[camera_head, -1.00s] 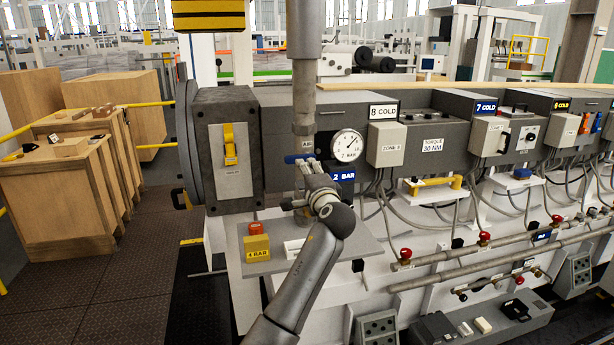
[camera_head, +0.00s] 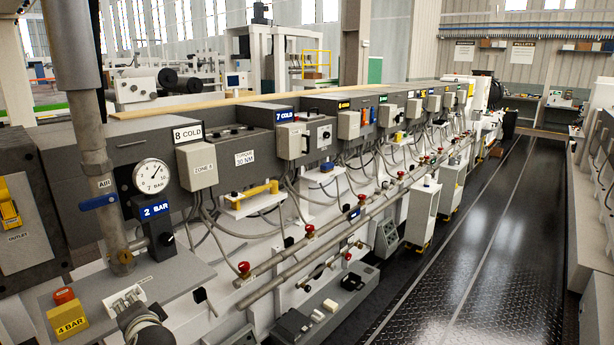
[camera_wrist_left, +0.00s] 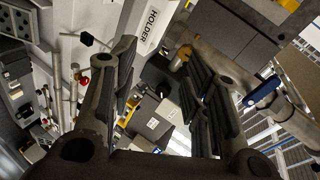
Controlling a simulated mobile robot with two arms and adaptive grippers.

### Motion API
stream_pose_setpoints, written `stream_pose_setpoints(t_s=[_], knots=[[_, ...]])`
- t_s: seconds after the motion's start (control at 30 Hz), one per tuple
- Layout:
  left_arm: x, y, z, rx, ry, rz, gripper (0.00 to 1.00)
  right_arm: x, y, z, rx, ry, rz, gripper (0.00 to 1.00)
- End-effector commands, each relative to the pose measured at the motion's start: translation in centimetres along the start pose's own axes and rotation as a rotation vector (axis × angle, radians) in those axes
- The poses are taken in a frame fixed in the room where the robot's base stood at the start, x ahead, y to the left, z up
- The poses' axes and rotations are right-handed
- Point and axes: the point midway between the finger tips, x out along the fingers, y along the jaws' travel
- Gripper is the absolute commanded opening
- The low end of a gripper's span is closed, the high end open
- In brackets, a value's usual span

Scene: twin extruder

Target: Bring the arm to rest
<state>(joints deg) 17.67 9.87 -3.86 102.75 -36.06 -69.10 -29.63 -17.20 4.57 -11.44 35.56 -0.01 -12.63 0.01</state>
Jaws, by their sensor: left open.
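My left arm shows at the bottom left of the head view, where only a rounded grey part of the wrist and gripper (camera_head: 145,328) rises into the picture, in front of the small shelf. In the left wrist view my left gripper (camera_wrist_left: 160,95) has its two dark fingers wide apart, with nothing between them. The blue valve handle (camera_head: 98,202) on the vertical air pipe stands clear of the gripper; it also shows at the right of the left wrist view (camera_wrist_left: 262,92). My right gripper is not in view.
A pressure gauge (camera_head: 152,176) sits above a "2 BAR" label. A yellow "4 BAR" block (camera_head: 67,318) with a red button stands on the shelf. The long extruder runs into the distance, with red-knobbed valves (camera_head: 243,268) along pipes. The dark floor aisle (camera_head: 480,240) at right is clear.

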Motion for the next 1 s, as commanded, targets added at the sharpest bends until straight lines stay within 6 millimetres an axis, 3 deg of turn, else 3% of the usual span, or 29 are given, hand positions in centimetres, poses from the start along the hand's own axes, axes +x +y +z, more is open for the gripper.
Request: stream_pose_setpoints(t_s=[0.03,0.2,0.4,0.6,0.9,0.93,1.0], knots=[[-1.2,3.0,1.4,-0.032,0.001,0.066,0.43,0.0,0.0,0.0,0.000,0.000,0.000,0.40],[-6.3,11.5,5.6,-0.161,-0.018,0.292,0.43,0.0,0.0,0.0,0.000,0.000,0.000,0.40],[-14.2,19.3,10.6,-0.301,-0.087,0.560,0.43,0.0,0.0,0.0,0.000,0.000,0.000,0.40],[-21.1,23.3,14.0,-0.396,-0.166,0.754,0.43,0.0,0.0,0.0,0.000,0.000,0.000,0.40],[-29.1,25.8,17.4,-0.481,-0.274,0.951,0.43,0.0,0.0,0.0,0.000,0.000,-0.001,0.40],[-29.9,25.9,17.6,-0.489,-0.285,0.969,0.43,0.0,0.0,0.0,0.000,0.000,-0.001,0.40],[-28.6,27.5,17.6,-0.485,-0.290,0.967,0.43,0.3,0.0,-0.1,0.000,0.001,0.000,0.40]])
